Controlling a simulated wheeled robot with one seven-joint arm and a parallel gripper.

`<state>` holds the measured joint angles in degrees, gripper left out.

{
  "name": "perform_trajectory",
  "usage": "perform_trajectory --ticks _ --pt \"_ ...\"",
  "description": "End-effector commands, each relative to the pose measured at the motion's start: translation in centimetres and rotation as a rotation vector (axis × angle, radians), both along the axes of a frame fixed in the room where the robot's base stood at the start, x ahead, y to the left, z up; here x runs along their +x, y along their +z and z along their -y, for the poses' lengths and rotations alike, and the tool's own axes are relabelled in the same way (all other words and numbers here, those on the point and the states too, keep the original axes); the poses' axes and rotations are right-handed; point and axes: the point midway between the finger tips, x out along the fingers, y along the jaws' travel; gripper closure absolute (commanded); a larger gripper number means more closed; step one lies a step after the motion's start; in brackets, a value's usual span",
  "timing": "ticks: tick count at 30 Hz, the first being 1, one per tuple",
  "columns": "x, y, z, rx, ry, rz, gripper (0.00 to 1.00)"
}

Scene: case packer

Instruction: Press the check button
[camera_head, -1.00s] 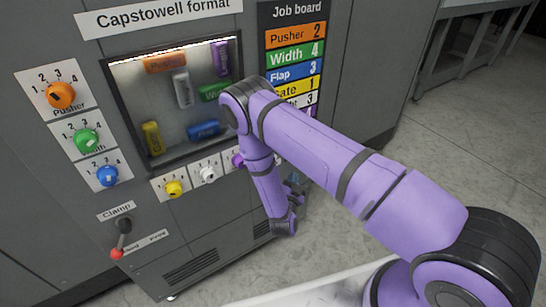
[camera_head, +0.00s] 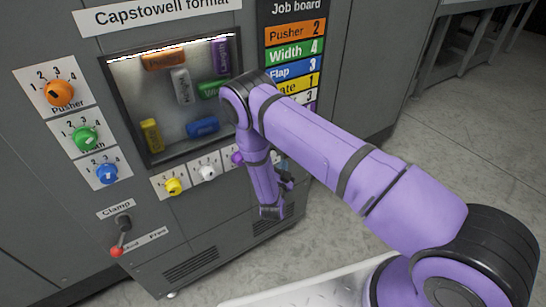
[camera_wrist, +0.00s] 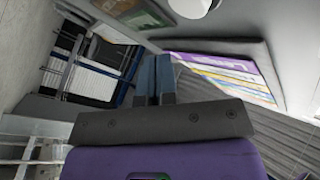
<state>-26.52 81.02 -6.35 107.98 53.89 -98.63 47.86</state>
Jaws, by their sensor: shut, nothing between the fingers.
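I cannot make out a check button in either view; my arm covers part of the panel right of the purple knob (camera_head: 237,158). My gripper (camera_head: 288,181) is small and dark in the head view, partly behind my forearm, near the lower right front of the grey machine (camera_head: 205,222). In the wrist view its two blue fingers (camera_wrist: 155,68) are together, with nothing between them. A white rounded part (camera_wrist: 190,5) is cut off at that view's top edge; I cannot tell what it is.
A row of yellow (camera_head: 173,186) and white (camera_head: 207,172) knobs runs below the display window (camera_head: 165,130). The clamp lever (camera_head: 122,235) with a red end juts out at lower left. The job board (camera_head: 293,55) is at upper right. Floor (camera_head: 450,165) is open at right.

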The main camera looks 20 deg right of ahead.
Motion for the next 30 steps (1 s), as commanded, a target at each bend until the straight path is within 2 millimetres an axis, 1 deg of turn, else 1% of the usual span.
perform_trajectory --ticks 3,9,30 --pt "1.2 0.0 -0.4 0.001 -0.001 0.002 1.00" --pt "2.4 0.0 -0.8 0.001 -0.001 0.001 1.00" --pt "2.6 0.0 -0.8 0.000 -0.001 0.000 1.00"
